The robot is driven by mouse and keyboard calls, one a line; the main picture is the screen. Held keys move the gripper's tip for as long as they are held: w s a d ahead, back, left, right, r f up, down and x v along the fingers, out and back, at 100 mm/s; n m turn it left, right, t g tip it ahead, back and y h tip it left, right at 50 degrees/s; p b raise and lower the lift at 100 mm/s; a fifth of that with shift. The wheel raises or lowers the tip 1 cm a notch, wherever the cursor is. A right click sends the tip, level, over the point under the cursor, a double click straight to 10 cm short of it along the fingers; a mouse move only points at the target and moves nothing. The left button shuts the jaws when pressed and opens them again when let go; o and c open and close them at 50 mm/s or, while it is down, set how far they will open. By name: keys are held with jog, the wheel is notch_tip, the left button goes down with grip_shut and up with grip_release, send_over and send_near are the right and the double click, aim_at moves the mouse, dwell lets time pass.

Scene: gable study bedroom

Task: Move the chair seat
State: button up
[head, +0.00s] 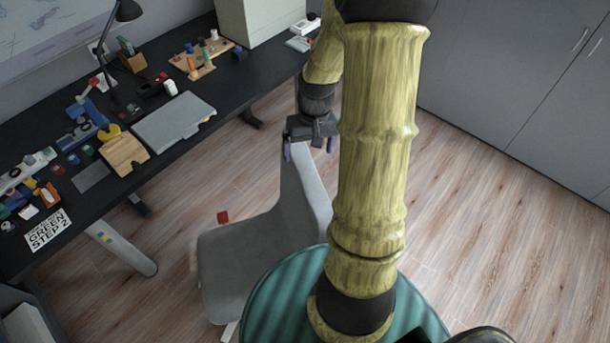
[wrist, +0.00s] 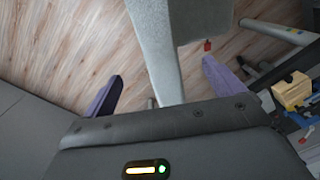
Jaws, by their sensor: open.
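The grey chair (head: 245,250) stands on the wood floor in front of the desk, its backrest (head: 303,195) upright on the right of the seat. My gripper (head: 309,150) is open at the top edge of the backrest, its purple fingers pointing down on either side of it. In the wrist view the backrest (wrist: 158,45) runs between the two spread fingers of my gripper (wrist: 160,88). I cannot tell whether either finger touches it. My arm and green base hide part of the chair's right and lower side.
A black desk (head: 255,62) holds a laptop (head: 173,122), a wooden box (head: 124,153), a lamp (head: 128,12) and many small items. Its legs reach the floor left of the chair. Grey cabinets (head: 520,75) line the right. The floor (head: 475,220) between them is clear.

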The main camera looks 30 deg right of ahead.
aim_at(305, 176)
jog(key=f, duration=0.8)
jog(key=a+f+p, duration=0.1)
jog(key=f, duration=0.3)
jog(key=shift+w+f, duration=0.1)
jog(key=c, duration=1.4)
jog(key=shift+w, duration=0.1)
